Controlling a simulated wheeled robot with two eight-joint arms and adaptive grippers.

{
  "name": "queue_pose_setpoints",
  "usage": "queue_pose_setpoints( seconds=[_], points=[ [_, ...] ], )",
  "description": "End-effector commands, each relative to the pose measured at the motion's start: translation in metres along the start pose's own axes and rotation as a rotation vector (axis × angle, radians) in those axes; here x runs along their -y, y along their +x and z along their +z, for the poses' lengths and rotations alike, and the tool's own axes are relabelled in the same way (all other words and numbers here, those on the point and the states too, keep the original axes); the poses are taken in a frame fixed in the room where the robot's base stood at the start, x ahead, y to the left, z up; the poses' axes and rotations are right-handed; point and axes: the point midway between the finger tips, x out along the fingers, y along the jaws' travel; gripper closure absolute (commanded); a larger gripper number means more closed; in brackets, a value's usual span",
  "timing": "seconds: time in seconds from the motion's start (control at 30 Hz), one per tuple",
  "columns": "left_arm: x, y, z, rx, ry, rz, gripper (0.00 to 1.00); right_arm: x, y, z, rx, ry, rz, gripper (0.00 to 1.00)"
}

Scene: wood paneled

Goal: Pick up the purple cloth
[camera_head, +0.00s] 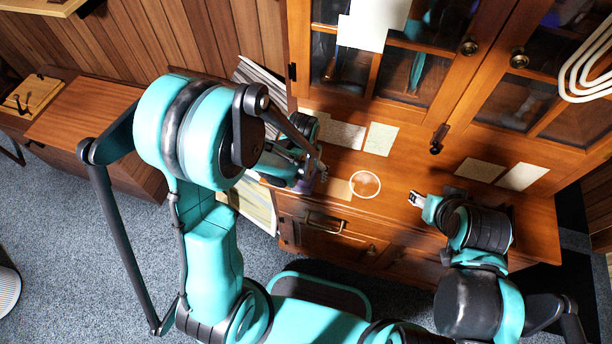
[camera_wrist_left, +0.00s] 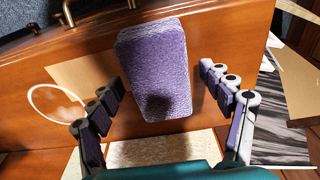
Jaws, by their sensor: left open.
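The purple cloth (camera_wrist_left: 158,70) is a folded, textured block on the wooden cabinet ledge (camera_wrist_left: 225,30). In the left wrist view it lies between the spread fingers of my left gripper (camera_wrist_left: 160,88), with a dark shadow on its near end. The fingers stand apart on both sides and I see no grip on it. In the head view my left gripper (camera_head: 310,168) is over the left part of the ledge, and its arm mostly hides the cloth. My right gripper (camera_head: 416,199) is above the ledge farther right, small in view; its opening is unclear.
A white ring (camera_head: 365,184) and several paper sheets (camera_head: 381,139) lie on the ledge. Glass-paned cabinet doors (camera_head: 470,60) rise behind it. Drawers with handles (camera_head: 325,222) are below. Striped papers (camera_head: 262,85) lean at the left side. Open blue-grey carpet (camera_head: 70,220) lies left.

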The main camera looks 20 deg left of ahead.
Motion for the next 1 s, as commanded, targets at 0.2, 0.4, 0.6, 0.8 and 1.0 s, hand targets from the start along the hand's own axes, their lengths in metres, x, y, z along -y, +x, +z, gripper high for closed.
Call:
queue_pose_setpoints(
  seconds=[0.2, 0.4, 0.6, 0.8, 1.0],
  points=[
    [0.000, -0.002, 0.000, 0.000, 0.000, 0.000, 0.50, 0.000, -0.001, -0.001, 0.000, 0.000, 0.000, 0.53],
    [0.000, -0.002, 0.000, 0.000, 0.000, 0.000, 0.74, 0.000, -0.001, -0.001, 0.000, 0.000, 0.000, 0.53],
    [0.000, -0.002, 0.000, 0.000, 0.000, 0.000, 0.74, 0.000, -0.001, -0.001, 0.000, 0.000, 0.000, 0.53],
    [0.000, -0.010, -0.001, 0.000, 0.000, 0.000, 0.74, 0.000, -0.005, -0.004, 0.000, 0.000, 0.000, 0.53],
    [0.000, -0.042, -0.005, 0.000, 0.000, 0.000, 0.74, 0.000, -0.018, -0.013, 0.000, 0.000, 0.000, 0.53]
  ],
)
